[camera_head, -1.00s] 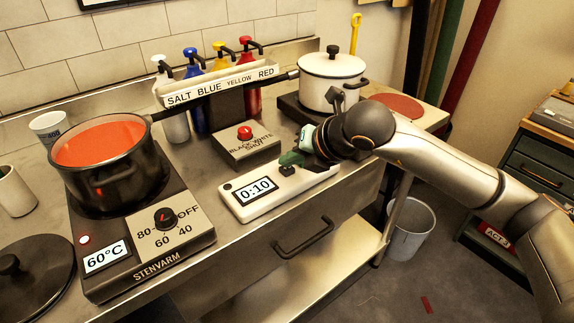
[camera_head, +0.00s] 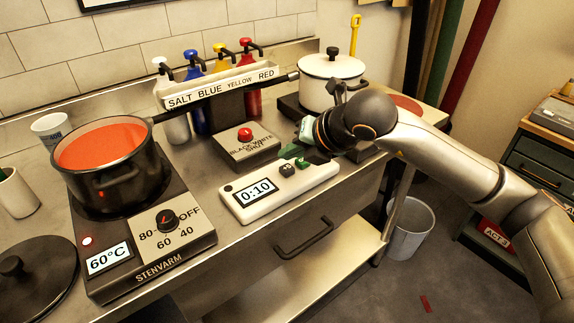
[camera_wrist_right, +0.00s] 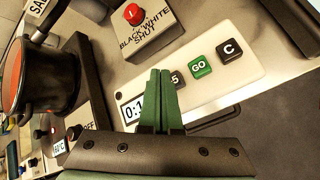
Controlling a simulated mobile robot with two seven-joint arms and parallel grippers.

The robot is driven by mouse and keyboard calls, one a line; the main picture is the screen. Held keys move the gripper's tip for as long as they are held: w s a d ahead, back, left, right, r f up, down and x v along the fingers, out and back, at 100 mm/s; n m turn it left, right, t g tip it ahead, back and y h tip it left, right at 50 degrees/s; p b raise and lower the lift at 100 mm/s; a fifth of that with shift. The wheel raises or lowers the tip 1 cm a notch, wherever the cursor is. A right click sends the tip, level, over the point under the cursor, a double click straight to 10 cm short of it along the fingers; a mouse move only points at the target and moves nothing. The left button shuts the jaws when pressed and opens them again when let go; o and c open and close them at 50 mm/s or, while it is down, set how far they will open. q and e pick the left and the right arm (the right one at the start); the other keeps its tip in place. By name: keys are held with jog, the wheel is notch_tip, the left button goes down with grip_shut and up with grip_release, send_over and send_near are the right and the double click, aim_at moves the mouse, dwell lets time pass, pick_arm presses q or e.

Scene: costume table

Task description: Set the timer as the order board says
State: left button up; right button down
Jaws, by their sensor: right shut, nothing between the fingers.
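The timer (camera_head: 262,193) is a long white box on the steel counter, and its display (camera_head: 256,191) reads 0:10. It also shows in the right wrist view (camera_wrist_right: 236,65), with a dark button (camera_wrist_right: 176,81) partly hidden, marked with a 5, a green GO button (camera_wrist_right: 199,66) and a dark C button (camera_wrist_right: 229,48). My right gripper (camera_head: 292,152) is shut and empty, its green fingertips just above the timer's back edge. In the wrist view its fingers (camera_wrist_right: 160,74) hide part of the display and dark button. No readable order board shows. My left gripper is not clearly in view.
A hot plate (camera_head: 157,256) reading 60°C holds a pot of red liquid (camera_head: 103,150) at left. A white pot (camera_head: 330,82) and pump bottles stand behind. A small green patch shows at the left edge.

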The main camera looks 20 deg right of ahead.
aim_at(291, 170)
jog(key=shift+r+p, duration=1.1)
jog(key=shift+r, duration=1.2)
dwell(0.7)
jog(key=r+n+p, duration=0.1)
jog(key=n+p, duration=0.1)
jog(key=n, duration=0.4)
jog(key=r+n+p, duration=0.1)
jog(key=n+p, duration=0.1)
jog(key=n, duration=0.4)
jog(key=r+n+p, duration=0.1)
jog(key=n+p, duration=0.1)
jog(key=n, duration=0.5)
jog(key=shift+w+d+r+y, duration=0.15)
jog(key=shift+d+r+y, duration=0.15)
jog(key=shift+r+y, duration=0.1)
jog(key=shift+f, duration=0.1)
